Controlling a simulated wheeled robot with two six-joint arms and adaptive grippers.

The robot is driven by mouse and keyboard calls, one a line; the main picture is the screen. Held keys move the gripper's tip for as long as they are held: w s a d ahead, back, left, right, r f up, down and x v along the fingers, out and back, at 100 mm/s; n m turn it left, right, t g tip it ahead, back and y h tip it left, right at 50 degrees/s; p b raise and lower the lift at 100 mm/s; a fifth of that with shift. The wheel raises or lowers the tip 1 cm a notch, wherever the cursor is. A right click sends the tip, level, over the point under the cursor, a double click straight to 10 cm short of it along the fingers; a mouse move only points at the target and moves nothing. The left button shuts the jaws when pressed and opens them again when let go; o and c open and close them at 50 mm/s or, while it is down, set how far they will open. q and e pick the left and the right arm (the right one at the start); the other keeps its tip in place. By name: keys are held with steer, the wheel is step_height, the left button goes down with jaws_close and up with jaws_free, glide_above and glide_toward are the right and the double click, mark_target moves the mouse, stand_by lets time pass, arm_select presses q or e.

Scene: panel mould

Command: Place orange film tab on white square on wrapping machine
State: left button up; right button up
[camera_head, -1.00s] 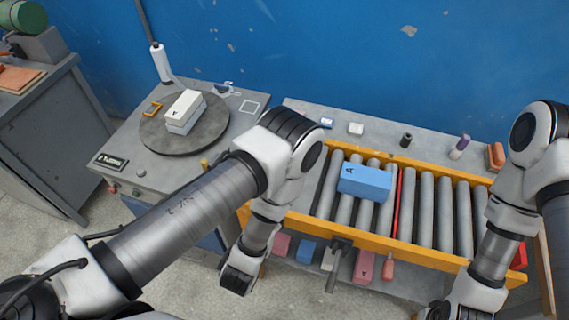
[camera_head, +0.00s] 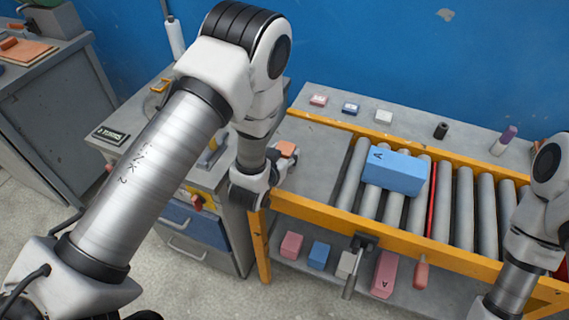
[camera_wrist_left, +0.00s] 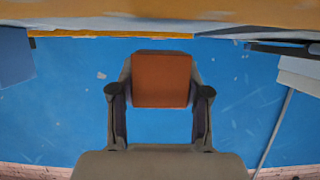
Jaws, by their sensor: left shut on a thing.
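My left gripper (camera_head: 282,152) is shut on a small orange block-like tab (camera_head: 287,149), near the left end of the roller conveyor. In the left wrist view the tab (camera_wrist_left: 161,79) sits between the two fingertips of the gripper (camera_wrist_left: 160,92), with blue wall behind it. The grey wrapping machine (camera_head: 125,150) stands at the left, mostly covered by my left arm. Its turntable is largely hidden, and the white square on its top is hidden behind the arm. My right arm enters at the lower right; its gripper is out of frame.
A blue box (camera_head: 395,173) lies on the rollers of the yellow-framed conveyor (camera_head: 330,213). Small blocks, a dark cylinder (camera_head: 441,130) and a purple-capped bottle (camera_head: 504,141) stand on the ledge behind. A shelf below holds several coloured blocks. A grey cabinet (camera_head: 50,110) stands far left.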

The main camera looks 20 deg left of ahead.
arm_select(q)
steer(key=shift+f+b, duration=0.5)
steer(key=shift+f, duration=0.9)
steer(key=o, duration=1.3)
steer(key=shift+c, duration=0.2)
